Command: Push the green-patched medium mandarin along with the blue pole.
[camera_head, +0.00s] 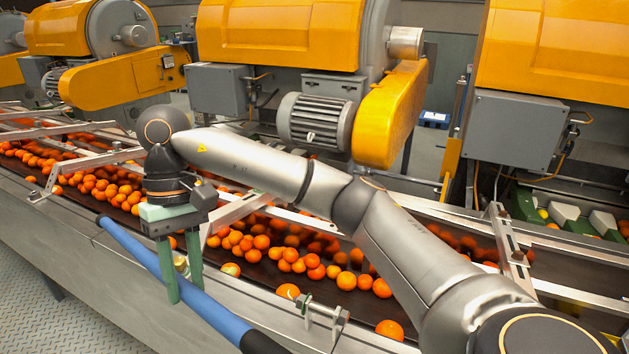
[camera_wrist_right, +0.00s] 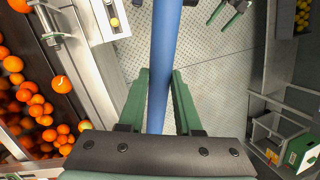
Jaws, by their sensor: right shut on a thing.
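The blue pole (camera_head: 220,318) slants along the near edge of the conveyor, with a dark end at the lower right; it also runs up the right wrist view (camera_wrist_right: 165,60). My right gripper (camera_head: 183,292) points down, its green fingers on either side of the pole, shut on it. A mandarin with a greenish patch (camera_head: 231,269) lies on the belt just right of the fingers. Another with a pale patch (camera_head: 287,291) lies nearer the bracket; I cannot tell surely which is the green-patched medium one. The pole is apart from both. My left gripper (camera_wrist_right: 225,16) shows small in the wrist view, fingers apart and empty.
Many oranges and mandarins crowd the far side of the belt (camera_head: 262,275). A metal clamp bracket (camera_head: 320,311) stands on the near rail. Crossbars span the conveyor, and orange machines (camera_head: 280,35) stand behind. The patterned floor (camera_head: 60,310) in front is clear.

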